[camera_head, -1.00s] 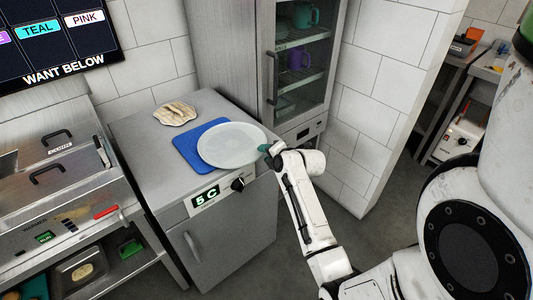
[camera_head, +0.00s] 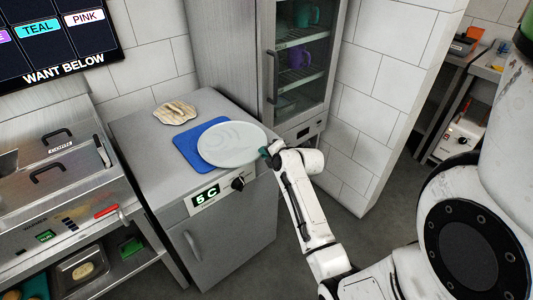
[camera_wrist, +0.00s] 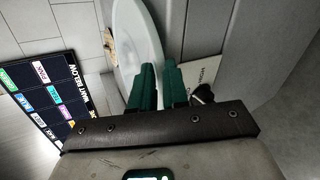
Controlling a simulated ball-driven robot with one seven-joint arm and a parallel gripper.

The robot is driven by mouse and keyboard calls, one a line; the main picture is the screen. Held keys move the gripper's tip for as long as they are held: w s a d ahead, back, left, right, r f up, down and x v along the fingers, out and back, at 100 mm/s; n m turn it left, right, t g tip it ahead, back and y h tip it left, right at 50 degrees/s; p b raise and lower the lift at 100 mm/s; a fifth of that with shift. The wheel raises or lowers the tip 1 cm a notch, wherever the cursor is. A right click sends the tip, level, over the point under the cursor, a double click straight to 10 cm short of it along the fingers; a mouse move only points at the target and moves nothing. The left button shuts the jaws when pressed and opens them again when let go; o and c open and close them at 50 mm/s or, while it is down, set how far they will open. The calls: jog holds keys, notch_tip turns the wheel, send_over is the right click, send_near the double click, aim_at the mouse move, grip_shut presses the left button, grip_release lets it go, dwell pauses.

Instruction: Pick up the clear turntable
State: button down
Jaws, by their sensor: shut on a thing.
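The clear turntable (camera_head: 230,146) is a pale, round, see-through disc in the head view. It is over the blue mat (camera_head: 187,152) on top of the steel cabinet. My gripper (camera_head: 267,153) is at the disc's right edge, with its green fingers shut on the rim. In the wrist view the disc (camera_wrist: 133,45) shows nearly edge-on, and the green fingers (camera_wrist: 158,85) reach to its near edge. Whether the disc is clear of the mat is hard to tell.
A folded cloth (camera_head: 175,113) lies behind the mat on the cabinet (camera_head: 150,135). A glass-door cupboard (camera_head: 300,60) with mugs stands behind right. A warmer with handled lids (camera_head: 60,165) is at left. A dial (camera_head: 238,183) and a display are on the cabinet front.

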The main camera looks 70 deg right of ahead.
jog(key=shift+f, duration=0.1)
dwell(0.3)
jog(key=c, duration=1.1)
grip_release()
jog(key=b+v, duration=0.1)
jog(key=v, duration=1)
